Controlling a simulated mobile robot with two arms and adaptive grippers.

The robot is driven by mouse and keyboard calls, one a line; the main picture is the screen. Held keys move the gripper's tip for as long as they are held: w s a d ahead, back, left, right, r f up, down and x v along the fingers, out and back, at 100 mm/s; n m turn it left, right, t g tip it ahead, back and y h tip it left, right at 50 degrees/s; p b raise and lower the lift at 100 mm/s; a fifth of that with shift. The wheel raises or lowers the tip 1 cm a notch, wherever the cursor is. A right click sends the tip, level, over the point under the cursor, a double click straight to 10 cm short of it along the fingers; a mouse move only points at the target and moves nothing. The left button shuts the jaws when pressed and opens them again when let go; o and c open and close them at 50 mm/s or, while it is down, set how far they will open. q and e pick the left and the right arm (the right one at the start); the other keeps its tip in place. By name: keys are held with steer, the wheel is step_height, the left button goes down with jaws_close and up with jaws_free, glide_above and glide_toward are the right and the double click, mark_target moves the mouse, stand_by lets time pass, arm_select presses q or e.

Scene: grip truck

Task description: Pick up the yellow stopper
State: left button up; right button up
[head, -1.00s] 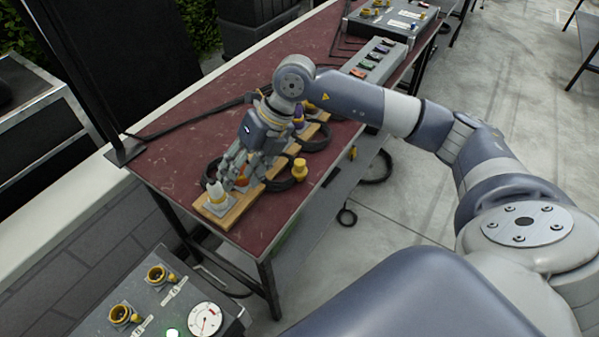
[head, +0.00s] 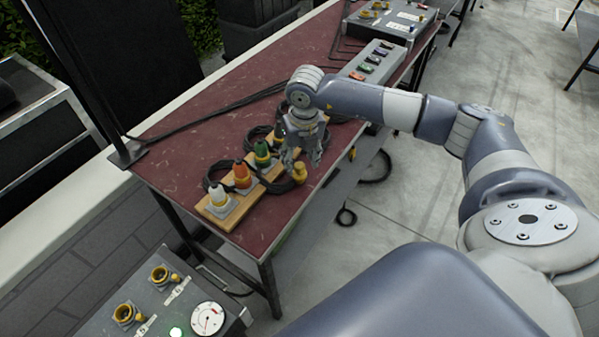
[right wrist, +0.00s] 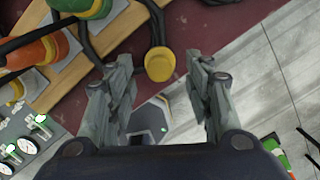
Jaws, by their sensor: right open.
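The yellow stopper (head: 299,171) stands on the dark red table near its front edge, to the right of the wooden board. In the right wrist view the stopper (right wrist: 159,64) lies just beyond the fingertips, roughly midway between them. My right gripper (head: 302,158) is above and just behind the stopper in the head view, fingers pointing down. In the right wrist view my right gripper (right wrist: 158,68) is open and empty, its two fingers apart. My left gripper is not in view.
A wooden board (head: 210,214) holds white, orange and green connectors, with black cables (head: 213,172) around it. A grey box with colored switches (head: 375,62) stands further right. A control panel (head: 130,300) is at lower left.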

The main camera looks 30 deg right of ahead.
mark_target(300, 165)
steer(key=shift+w+f+p, duration=0.15)
steer(key=shift+f, duration=0.65)
steer(key=shift+w+f+p, duration=0.1)
steer(key=shift+f+p, duration=0.05)
steer(key=shift+f, duration=0.6)
steer(key=shift+c, duration=0.4)
jaws_close()
steer(key=shift+r, duration=0.1)
